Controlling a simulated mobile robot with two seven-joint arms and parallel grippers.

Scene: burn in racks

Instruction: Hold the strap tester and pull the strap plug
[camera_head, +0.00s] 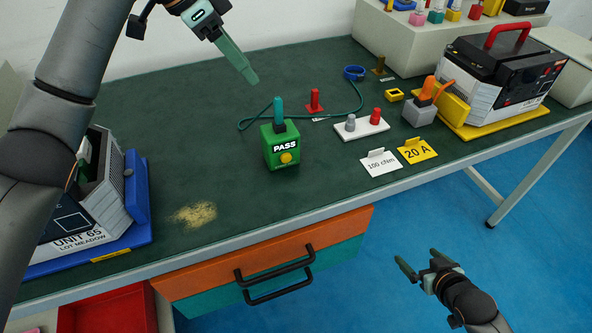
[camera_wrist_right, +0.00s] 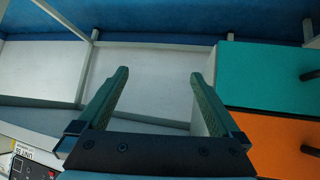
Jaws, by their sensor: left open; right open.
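The strap tester (camera_head: 282,150) is a green box with a PASS label and a yellow-orange button, upright on the dark green bench top. A teal strap plug (camera_head: 279,110) stands upright in its top, with a teal cord (camera_head: 245,123) running behind to a blue wrist strap (camera_head: 354,73). My left gripper (camera_head: 248,76) is open and empty above and behind the tester, not touching it. My right gripper (camera_head: 420,261) is open and empty over the blue floor in front of the bench. Its two spread fingers also show in the right wrist view (camera_wrist_right: 160,76).
A red peg (camera_head: 314,101), a white block with grey and red posts (camera_head: 361,128) and two cards stand right of the tester. A black unit (camera_head: 505,65) sits far right; another unit (camera_head: 82,210) sits left on a blue base. The bench left of the tester is mostly clear.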

